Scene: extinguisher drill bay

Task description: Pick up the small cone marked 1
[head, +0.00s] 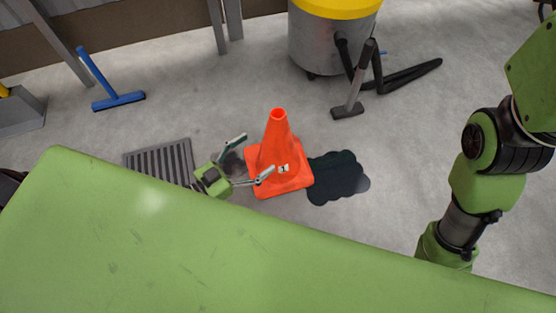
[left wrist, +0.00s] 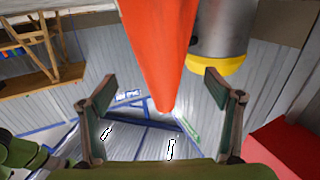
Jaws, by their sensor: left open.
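An orange cone (head: 277,145) stands upright on its square base on the grey floor. A small white label with a dark mark is low on its side; I cannot read the mark surely. My left gripper (head: 250,157) is open at the cone's left side, with one fingertip overlapping the cone's lower part in the head view. In the left wrist view the cone (left wrist: 157,45) hangs in from the top, tip downward, between the spread fingers of the left gripper (left wrist: 160,90). I see no grip on it. My right arm shows at the right; its gripper is hidden.
A dark puddle (head: 337,177) lies right of the cone, and a floor grate (head: 160,160) lies left of the gripper. A steel drum vacuum (head: 315,45) with a black hose and a floor tool (head: 350,105) stand behind. A blue squeegee (head: 118,101) lies at the left.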

